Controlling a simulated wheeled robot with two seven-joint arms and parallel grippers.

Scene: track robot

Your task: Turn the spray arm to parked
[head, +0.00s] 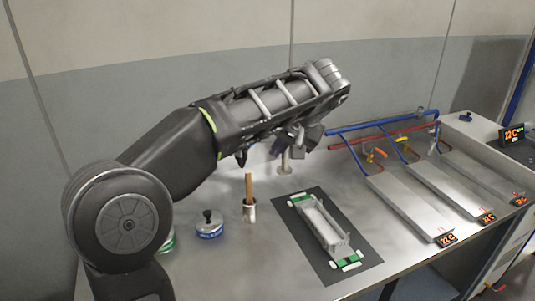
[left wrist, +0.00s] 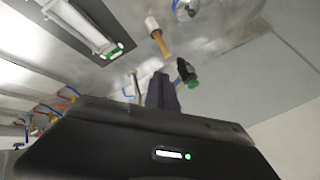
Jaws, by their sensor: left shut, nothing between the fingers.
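The spray arm's post (head: 285,164) stands on the bench, partly hidden behind my left gripper. What looks like its dark nozzle (head: 241,158) hangs left of the gripper. In the left wrist view the dark nozzle (left wrist: 186,70) shows a green end, just right of my fingers. My left gripper (head: 281,146) is shut and empty, beside the spray arm above the bench. Its fingers also show in the left wrist view (left wrist: 161,92). I cannot tell whether they touch the arm; most of the arm's bar is hidden. My right gripper is not in view.
A metal cup with a wooden handle (head: 249,192) and a blue-labelled pot (head: 209,227) stand below the gripper. A white-and-green carriage (head: 323,226) lies on a dark mat (head: 307,240). Metal tracks (head: 400,207) and blue and red pipes (head: 368,128) occupy the right side.

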